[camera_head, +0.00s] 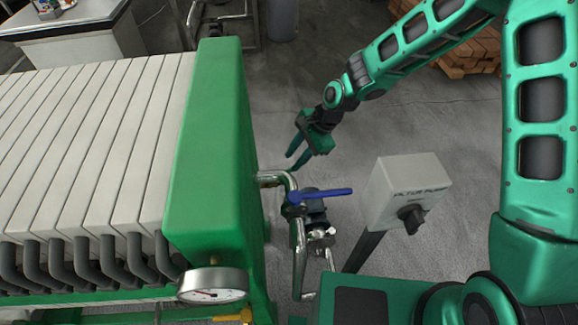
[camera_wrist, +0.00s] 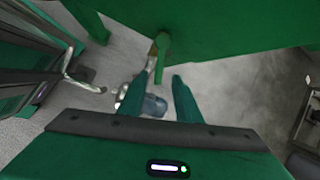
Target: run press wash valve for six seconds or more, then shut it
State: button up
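A valve with a blue lever (camera_head: 321,194) sits on bent steel pipework (camera_head: 299,240) at the right side of the filter press. The lever points right in the head view. A yellow handle (camera_head: 236,316) shows partly at the bottom edge, below the gauge. No label shows which of them is the wash valve. My gripper (camera_head: 292,162) is open and empty, beyond the blue lever and apart from it, beside the press's green end plate (camera_head: 212,150). In the wrist view my gripper's two fingers (camera_wrist: 166,76) are spread, with a blurred blue-grey part (camera_wrist: 152,106) behind them.
A pressure gauge (camera_head: 212,285) is on the press front. A filter pump switch box (camera_head: 405,188) with a black knob stands on a post right of the lever. Grey floor is clear behind my gripper.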

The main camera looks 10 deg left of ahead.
jog(key=shift+x, duration=2.65)
jog(key=shift+c, duration=0.3)
